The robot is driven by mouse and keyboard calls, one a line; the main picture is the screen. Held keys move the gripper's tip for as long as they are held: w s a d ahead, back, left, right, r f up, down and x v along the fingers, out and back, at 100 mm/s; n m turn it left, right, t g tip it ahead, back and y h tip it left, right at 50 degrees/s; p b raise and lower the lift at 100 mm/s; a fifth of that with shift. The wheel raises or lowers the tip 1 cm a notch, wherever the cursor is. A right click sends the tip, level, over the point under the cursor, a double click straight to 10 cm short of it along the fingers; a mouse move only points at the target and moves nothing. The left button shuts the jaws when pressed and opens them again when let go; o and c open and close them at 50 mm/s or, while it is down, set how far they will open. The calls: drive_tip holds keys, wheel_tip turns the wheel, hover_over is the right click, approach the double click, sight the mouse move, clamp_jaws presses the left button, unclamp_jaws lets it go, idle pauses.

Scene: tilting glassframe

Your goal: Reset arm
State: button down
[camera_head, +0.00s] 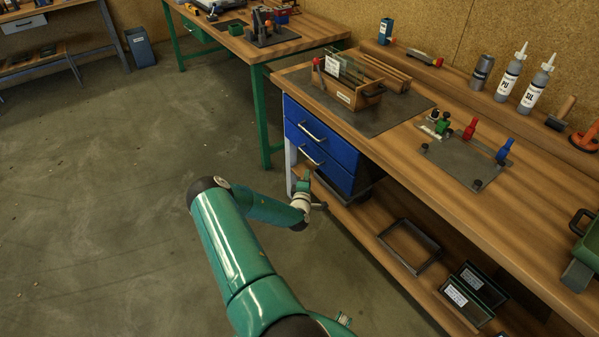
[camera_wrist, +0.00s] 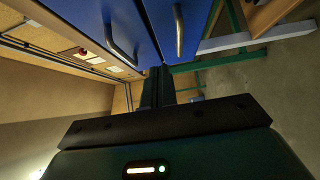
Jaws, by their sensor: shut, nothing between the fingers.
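My teal arm reaches forward over the floor in the head view, and its end is in front of the blue drawer unit (camera_head: 322,144) under the workbench. In the wrist view my gripper (camera_wrist: 158,76) shows as dark fingers close together, shut and empty. Two blue drawer fronts with metal handles (camera_wrist: 120,36) are near it at the top of that view. The gripper is small and partly hidden by the wrist in the head view. I cannot tell whether it touches the drawers.
The wooden workbench (camera_head: 407,135) holds a wooden glass rack (camera_head: 350,90), a clamp plate (camera_head: 465,163) and two bottles (camera_head: 509,77). Its lower shelf carries a frame (camera_head: 409,245) and dark bins (camera_head: 466,300). Another bench (camera_head: 290,43) stands behind. The floor (camera_head: 110,200) at left is clear.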

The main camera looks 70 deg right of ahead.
drive_tip(key=shift+a+r, duration=0.1)
drive_tip(key=shift+a, duration=0.05)
drive_tip(key=w+a+r+m+y, duration=0.35)
drive_tip(key=w+r, duration=0.25)
drive_tip(key=w, duration=0.2)
drive_tip(key=w+a+r+m+y, duration=0.2)
drive_tip(key=w+a+r+m, duration=0.1)
drive_tip(key=w+a+r, duration=0.4)
drive_tip(key=w+a+r+t+y, duration=0.1)
drive_tip(key=w+a+r+y, duration=0.2)
drive_tip(key=w+a+r, duration=0.5)
drive_tip(key=w+a+r+t+y, duration=0.25)
drive_tip(key=a+r, duration=0.45)
drive_tip(key=a, duration=0.6)
drive_tip(key=s+a+r+n+y, duration=0.1)
drive_tip(key=s+a+r+y, duration=0.1)
drive_tip(key=a+r, duration=0.35)
drive_tip(key=s+a+r+y, duration=0.2)
drive_tip(key=s+a, duration=0.1)
drive_tip(key=a, duration=0.5)
drive_tip(key=s+a+r+n+y, duration=0.1)
drive_tip(key=s+a+r, duration=0.1)
drive_tip(key=a+r, duration=0.35)
drive_tip(key=s+a+r+n+g+y, duration=0.1)
drive_tip(key=s+a+r+g, duration=0.1)
drive_tip(key=s+a, duration=1.1)
drive_tip(key=s, duration=0.4)
drive_tip(key=shift+a+r, duration=0.15)
drive_tip(key=shift+r, duration=0.05)
